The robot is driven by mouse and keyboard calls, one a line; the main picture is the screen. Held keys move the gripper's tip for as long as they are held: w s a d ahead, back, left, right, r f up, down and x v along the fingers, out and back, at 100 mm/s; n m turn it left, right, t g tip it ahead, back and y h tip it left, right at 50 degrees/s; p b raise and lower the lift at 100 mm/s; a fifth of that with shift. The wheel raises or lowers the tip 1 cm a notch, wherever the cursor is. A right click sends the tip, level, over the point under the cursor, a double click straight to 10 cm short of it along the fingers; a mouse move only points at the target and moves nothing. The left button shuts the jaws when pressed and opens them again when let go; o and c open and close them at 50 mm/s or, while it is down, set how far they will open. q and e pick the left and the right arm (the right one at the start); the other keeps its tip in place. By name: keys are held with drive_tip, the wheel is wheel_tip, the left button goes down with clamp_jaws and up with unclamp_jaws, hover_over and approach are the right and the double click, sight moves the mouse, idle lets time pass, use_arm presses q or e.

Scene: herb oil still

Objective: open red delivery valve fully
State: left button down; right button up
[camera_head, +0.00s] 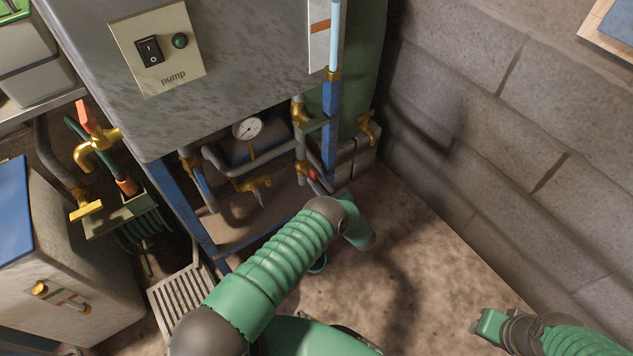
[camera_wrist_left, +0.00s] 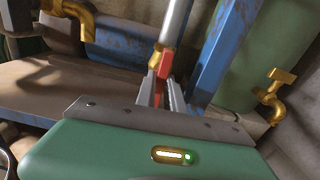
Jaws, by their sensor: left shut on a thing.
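The red delivery valve's lever (camera_head: 313,174) shows as a small red piece low on the vertical pipe beside the blue post in the head view. In the left wrist view the red lever (camera_wrist_left: 165,64) stands roughly along the pipe, just below its brass fitting. My left gripper (camera_wrist_left: 163,92) is shut on the red lever, its grey fingers on both sides of it. In the head view my left arm's wrist hides most of the fingers. My right gripper (camera_head: 489,324) is at the lower right, far from the valve, its fingers not clear.
A blue post (camera_head: 329,125) stands close beside the valve. A brass tap (camera_head: 367,127) sits to the right, and a pressure gauge (camera_head: 247,128) to the left. A grey pump cabinet (camera_head: 235,60) hangs above. The floor (camera_head: 430,240) toward the block wall is clear.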

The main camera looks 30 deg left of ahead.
use_arm(q)
drive_tip(key=shift+d+f, duration=0.15)
drive_tip(key=shift+f, duration=0.1)
drive_tip(key=c, duration=1.5)
unclamp_jaws()
drive_tip(key=shift+o, duration=0.2)
drive_tip(key=shift+r, duration=0.15)
drive_tip(key=p+v, duration=0.3)
drive_tip(key=v, duration=1.3)
drive_tip(key=shift+s+d, duration=0.15)
drive_tip(key=shift+d, duration=0.2)
